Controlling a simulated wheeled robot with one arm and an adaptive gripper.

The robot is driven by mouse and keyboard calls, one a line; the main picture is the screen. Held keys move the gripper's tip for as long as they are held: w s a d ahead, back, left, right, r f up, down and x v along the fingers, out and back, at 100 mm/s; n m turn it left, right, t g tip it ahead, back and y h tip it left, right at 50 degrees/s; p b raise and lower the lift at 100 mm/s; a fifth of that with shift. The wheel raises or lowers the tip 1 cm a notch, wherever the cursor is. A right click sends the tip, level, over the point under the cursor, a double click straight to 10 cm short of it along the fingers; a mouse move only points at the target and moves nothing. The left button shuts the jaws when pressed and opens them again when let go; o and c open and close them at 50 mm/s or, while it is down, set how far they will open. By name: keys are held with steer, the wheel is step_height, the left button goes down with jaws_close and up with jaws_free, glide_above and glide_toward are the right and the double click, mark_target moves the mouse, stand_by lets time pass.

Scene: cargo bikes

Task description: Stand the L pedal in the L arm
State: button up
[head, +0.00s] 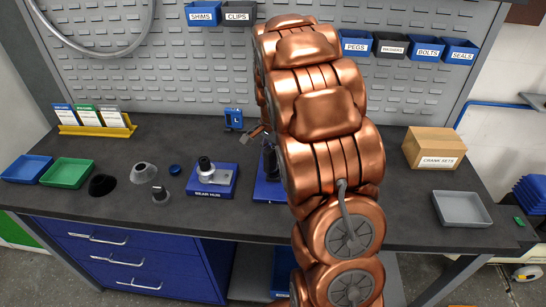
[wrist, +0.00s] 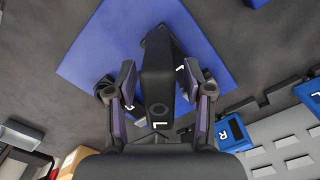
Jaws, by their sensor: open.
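In the wrist view, a dark upright part (wrist: 158,95) marked with a white L and a round mark stands between my fingers. A second L shows at its right side. I cannot tell where the L arm ends and the L pedal begins. My gripper (wrist: 159,72) is open, with one finger on each side of this part; whether they touch it is unclear. Below lies a blue base plate (wrist: 95,55). In the head view, the blue base (head: 262,190) and a dark part (head: 270,162) on it are mostly hidden behind my arm.
A blue block marked R (wrist: 232,132) is right of my gripper. Left of the blue base in the head view are the gear hub stand (head: 222,190), small dark and grey parts, and green (head: 67,172) and blue trays. A cardboard box (head: 434,148) and grey tray (head: 462,208) are right.

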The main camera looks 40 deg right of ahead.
step_height(320, 180, up, 12)
steer(key=shift+f, duration=0.25)
steer(key=s+a+n, duration=0.8)
steer(key=s+a, duration=0.6)
steer(key=s+a+f+n, duration=0.2)
steer(key=s+a+n, duration=0.1)
steer(key=s, duration=0.5)
steer(key=s+a+f+n+g, duration=0.1)
steer(key=s+a+n, duration=0.3)
steer(key=s, duration=0.4)
steer(key=shift+s+f+n+g, duration=0.3)
steer(key=shift+f+n, duration=0.2)
steer(key=shift+n, duration=0.1)
steer(key=shift+w, duration=0.1)
